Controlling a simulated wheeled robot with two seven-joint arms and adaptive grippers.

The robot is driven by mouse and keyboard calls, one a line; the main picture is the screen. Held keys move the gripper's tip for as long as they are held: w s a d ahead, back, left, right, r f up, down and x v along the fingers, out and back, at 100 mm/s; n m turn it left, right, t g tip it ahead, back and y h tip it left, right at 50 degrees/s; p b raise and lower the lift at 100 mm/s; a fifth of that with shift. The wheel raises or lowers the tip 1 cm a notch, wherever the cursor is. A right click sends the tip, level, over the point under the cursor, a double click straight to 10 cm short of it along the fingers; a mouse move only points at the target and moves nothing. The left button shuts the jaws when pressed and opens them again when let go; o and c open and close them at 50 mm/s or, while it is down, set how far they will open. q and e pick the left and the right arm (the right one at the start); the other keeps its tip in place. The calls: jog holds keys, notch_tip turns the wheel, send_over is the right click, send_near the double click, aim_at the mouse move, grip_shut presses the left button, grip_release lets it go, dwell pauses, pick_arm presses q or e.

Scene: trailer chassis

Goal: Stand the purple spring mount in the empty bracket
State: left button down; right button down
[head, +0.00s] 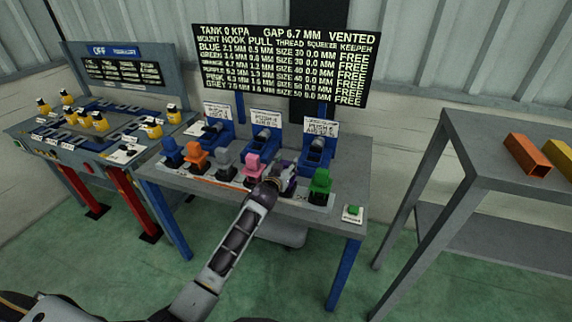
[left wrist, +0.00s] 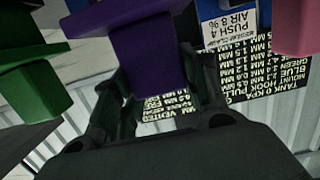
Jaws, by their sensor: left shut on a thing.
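The purple spring mount (left wrist: 150,60) is between the two fingers of my left gripper (left wrist: 155,100) in the left wrist view. In the head view my left gripper (head: 283,181) is at the bench's front row, between the pink mount (head: 253,168) and the green mount (head: 319,185), and largely hides the purple mount. I cannot tell whether the mount is clear of the row. Three blue brackets stand behind the row: left (head: 218,131), middle (head: 267,140) and right (head: 317,155). Which bracket is empty is too small to tell. My right gripper is not in view.
Blue (head: 171,152), orange (head: 195,155) and grey (head: 223,161) mounts stand left in the row. A green button box (head: 353,213) is at the bench's right corner. A black board (head: 283,66) hangs behind. A grey table (head: 505,150) stands right, with a floor gap between.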

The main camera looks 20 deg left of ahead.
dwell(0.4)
pick_arm(q)
jog(key=c, duration=0.8)
grip_release()
jog(key=shift+f, duration=0.1)
jog(key=shift+s+r, duration=0.15)
jog(key=shift+s, duration=0.75)
jog(key=shift+s+r, duration=0.15)
jog(key=shift+s, duration=0.75)
jog(key=shift+s+a+r+b, duration=0.1)
jog(key=shift+s+r+b, duration=0.15)
jog(key=shift+s, duration=1.15)
jog(key=shift+s+a+r+b, duration=0.1)
jog(key=shift+s+r, duration=0.15)
jog(key=shift+s, duration=1.1)
jog(key=shift+s+r+b, duration=0.2)
jog(key=shift+s+r, duration=0.05)
jog(key=shift+s, duration=1.15)
